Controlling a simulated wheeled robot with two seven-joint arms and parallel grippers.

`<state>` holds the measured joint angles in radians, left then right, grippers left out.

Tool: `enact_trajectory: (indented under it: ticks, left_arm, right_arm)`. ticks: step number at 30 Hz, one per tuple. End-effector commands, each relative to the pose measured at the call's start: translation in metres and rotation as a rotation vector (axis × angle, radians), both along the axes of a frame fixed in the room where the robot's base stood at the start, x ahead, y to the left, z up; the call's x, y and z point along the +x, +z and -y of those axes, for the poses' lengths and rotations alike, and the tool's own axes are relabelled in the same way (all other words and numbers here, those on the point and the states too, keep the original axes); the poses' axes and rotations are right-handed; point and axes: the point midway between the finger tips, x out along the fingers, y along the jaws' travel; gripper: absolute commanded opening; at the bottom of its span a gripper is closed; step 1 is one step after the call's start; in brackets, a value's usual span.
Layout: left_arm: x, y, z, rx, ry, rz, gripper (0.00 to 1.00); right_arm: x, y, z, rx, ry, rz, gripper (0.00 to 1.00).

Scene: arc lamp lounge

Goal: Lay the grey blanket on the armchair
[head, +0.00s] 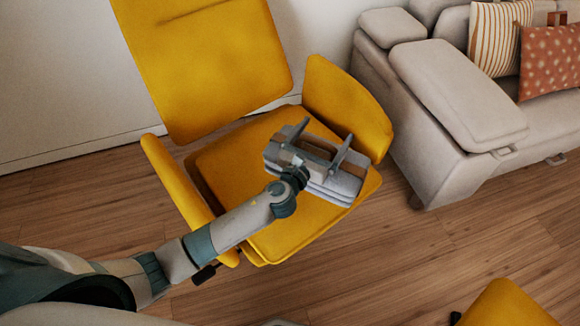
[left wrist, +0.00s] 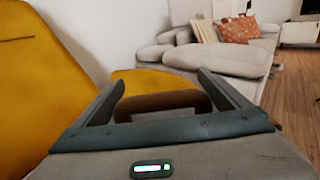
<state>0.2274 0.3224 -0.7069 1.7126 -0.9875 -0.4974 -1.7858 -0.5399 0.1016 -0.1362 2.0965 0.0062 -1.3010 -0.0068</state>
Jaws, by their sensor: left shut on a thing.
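The grey blanket (head: 338,186) is a folded, layered stack with a brown band across it. It is over the right part of the seat of the yellow armchair (head: 215,170), near the right armrest. I cannot tell whether it rests on the seat or is held just above it. My left gripper (head: 328,132) is on top of the blanket, its fingers spread wide and shut on it, hiding part of it. In the left wrist view a brown piece (left wrist: 162,101) shows between the two fingers, and the armchair (left wrist: 28,75) stands at the left. My right gripper is not in view.
A light grey sofa (head: 450,95) with striped (head: 497,35) and rust-coloured (head: 550,60) cushions stands right of the armchair. Another yellow piece (head: 507,305) shows at the bottom right. The wooden floor (head: 420,260) between is clear.

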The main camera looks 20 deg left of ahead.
Motion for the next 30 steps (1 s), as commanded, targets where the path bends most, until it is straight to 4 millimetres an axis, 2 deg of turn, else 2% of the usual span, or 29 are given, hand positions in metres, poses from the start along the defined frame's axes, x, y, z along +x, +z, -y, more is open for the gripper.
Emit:
enact_trajectory:
  ticks: [8, 12, 14, 21, 30]
  left_arm:
    - [0.001, 0.002, -0.001, -0.001, 0.001, 0.004, 0.32]
    - [0.002, -0.004, -0.009, 0.0, 0.002, 0.003, 0.32]
    - [0.003, -0.008, -0.015, 0.002, 0.003, 0.004, 0.32]
    - [0.01, -0.03, -0.049, 0.002, 0.004, 0.003, 0.32]
    - [0.02, -0.061, -0.097, 0.0, 0.004, 0.003, 0.32]
  right_arm:
    - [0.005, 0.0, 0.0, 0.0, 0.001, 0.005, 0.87]
    - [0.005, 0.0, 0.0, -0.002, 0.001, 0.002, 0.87]
    - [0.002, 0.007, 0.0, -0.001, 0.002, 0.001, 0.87]
    - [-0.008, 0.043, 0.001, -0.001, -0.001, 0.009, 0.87]
    - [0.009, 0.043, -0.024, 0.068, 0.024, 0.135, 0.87]
